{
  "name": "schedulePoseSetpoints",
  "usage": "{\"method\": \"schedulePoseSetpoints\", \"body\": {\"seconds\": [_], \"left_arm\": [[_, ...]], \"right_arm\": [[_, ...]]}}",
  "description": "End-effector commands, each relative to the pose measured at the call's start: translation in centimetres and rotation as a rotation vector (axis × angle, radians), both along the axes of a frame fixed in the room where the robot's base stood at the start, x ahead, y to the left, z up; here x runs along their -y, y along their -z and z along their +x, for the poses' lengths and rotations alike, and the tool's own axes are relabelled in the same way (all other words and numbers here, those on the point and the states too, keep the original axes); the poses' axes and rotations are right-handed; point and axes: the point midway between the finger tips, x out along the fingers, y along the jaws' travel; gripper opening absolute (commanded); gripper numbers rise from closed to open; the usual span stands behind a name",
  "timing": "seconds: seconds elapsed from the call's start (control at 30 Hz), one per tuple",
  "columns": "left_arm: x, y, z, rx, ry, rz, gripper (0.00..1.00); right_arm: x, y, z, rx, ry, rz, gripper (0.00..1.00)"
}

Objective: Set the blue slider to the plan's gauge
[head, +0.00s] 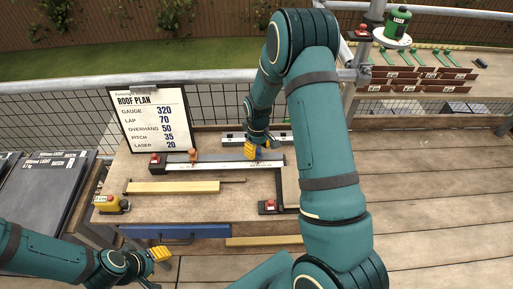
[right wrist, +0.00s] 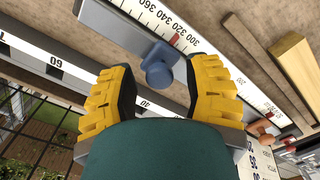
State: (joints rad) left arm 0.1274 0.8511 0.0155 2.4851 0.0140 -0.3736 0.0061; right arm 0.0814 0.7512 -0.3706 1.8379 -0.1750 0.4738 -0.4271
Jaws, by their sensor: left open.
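The roof plan (head: 152,118) stands at the back left of the bench and reads gauge 320. The blue slider (right wrist: 158,66) sits on a long ruler (right wrist: 128,28) marked 300 to 360 in the right wrist view. A red mark shows on the scale beside it, close to the 320 and 300 figures; the exact reading is unclear. My right gripper (right wrist: 160,92) is open, its yellow fingers on either side of the slider with gaps. In the head view my right gripper (head: 258,151) is over the ruler. My left gripper (head: 155,264) is open and empty at the lower left.
An orange knob (head: 193,155) sits further left along the ruler. A yellow wooden strip (head: 173,187) lies in front. A yellow box (head: 110,204) is at the bench's left corner, and a red-button device (head: 268,206) at the right. Dark slabs (head: 40,190) stand left.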

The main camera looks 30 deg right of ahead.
Motion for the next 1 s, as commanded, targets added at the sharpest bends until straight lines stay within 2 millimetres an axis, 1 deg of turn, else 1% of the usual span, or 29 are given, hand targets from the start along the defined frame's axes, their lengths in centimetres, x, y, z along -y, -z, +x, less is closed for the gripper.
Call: {"method": "schedulePoseSetpoints", "body": {"seconds": [0.3,0.43,0.57,0.8,0.9,1.0], "left_arm": [[0.0,0.0,0.0,0.000,0.000,0.000,0.47],[0.0,0.0,0.0,0.000,0.000,0.000,0.47],[0.0,0.0,0.0,0.000,0.000,0.000,0.47],[0.0,0.0,0.0,0.000,0.000,0.000,0.47],[0.0,0.0,0.0,0.000,0.000,0.000,0.47],[0.0,0.0,0.0,0.000,0.000,0.000,0.47]], "right_arm": [[0.0,-0.1,0.0,0.001,0.000,0.000,0.56],[0.0,-1.0,0.1,0.003,0.000,0.000,0.56],[0.0,-3.1,0.1,0.005,-0.001,-0.001,0.56],[0.0,-8.1,0.2,0.006,0.000,0.000,0.56],[0.0,-9.7,0.1,0.004,0.000,0.000,0.56],[0.0,-10.9,0.1,0.003,-0.001,0.000,0.56]]}}
